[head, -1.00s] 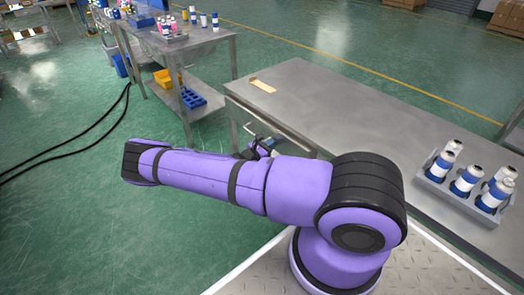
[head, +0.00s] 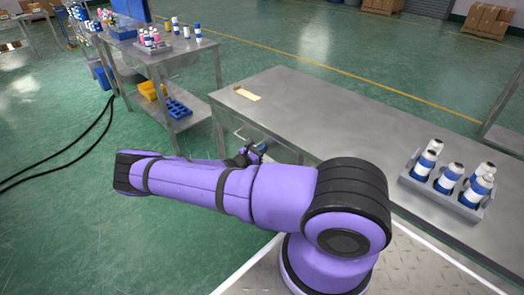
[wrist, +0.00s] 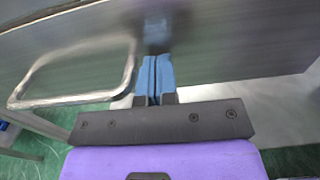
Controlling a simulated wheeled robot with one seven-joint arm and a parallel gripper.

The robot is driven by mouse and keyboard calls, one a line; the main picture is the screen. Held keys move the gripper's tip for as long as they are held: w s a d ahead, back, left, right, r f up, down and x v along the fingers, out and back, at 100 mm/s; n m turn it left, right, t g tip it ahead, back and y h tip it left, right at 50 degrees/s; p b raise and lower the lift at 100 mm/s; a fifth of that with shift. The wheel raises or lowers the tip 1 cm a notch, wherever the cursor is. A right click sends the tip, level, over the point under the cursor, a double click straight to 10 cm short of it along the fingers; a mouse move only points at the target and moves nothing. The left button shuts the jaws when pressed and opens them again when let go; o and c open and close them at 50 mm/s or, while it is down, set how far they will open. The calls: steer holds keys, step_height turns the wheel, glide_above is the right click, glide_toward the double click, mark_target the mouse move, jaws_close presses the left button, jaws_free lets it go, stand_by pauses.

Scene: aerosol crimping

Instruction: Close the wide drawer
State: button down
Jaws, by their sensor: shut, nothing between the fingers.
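The wide drawer's grey metal front (wrist: 215,52) fills much of the wrist view, with its bent-bar handle (wrist: 75,75) to the left of my fingers. My gripper (wrist: 154,60) is shut and empty, its blue fingertips at or very near the drawer front, beside the handle. Their reflection shows in the metal. In the head view the drawer sits under the near left end of the steel table (head: 330,110), mostly hidden by my purple arm; its handle (head: 242,134) shows just above my wrist. I cannot tell exactly how far the drawer stands out.
Green floor is open at left.

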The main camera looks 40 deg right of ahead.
steer(key=a, duration=1.3)
steer(key=shift+s+a, duration=0.2)
steer(key=shift+a, duration=0.1)
steer(key=shift+f, duration=0.1)
steer(key=s+a+r+m+g+y, duration=0.1)
steer(key=s+a+r+m+y, duration=0.3)
steer(key=r, duration=0.8)
steer(key=s+a+r+m+g+y, duration=0.1)
steer(key=a+r+m+y, duration=0.3)
steer(key=r, duration=0.8)
steer(key=s+a+r+m+y, duration=0.3)
steer(key=r+m+y, duration=0.3)
steer(key=r, duration=0.6)
steer(key=s+a+r+m+t+y, duration=0.2)
steer(key=s+a+r+t, duration=0.1)
steer(key=s+r, duration=0.5)
steer(key=s+a+r+m+t+y, duration=0.2)
steer(key=s+r, duration=0.7)
steer(key=s, duration=0.5)
steer(key=shift+a+r+t, duration=0.25)
steer(key=shift+a+t, duration=0.15)
steer(key=shift+t, duration=0.5)
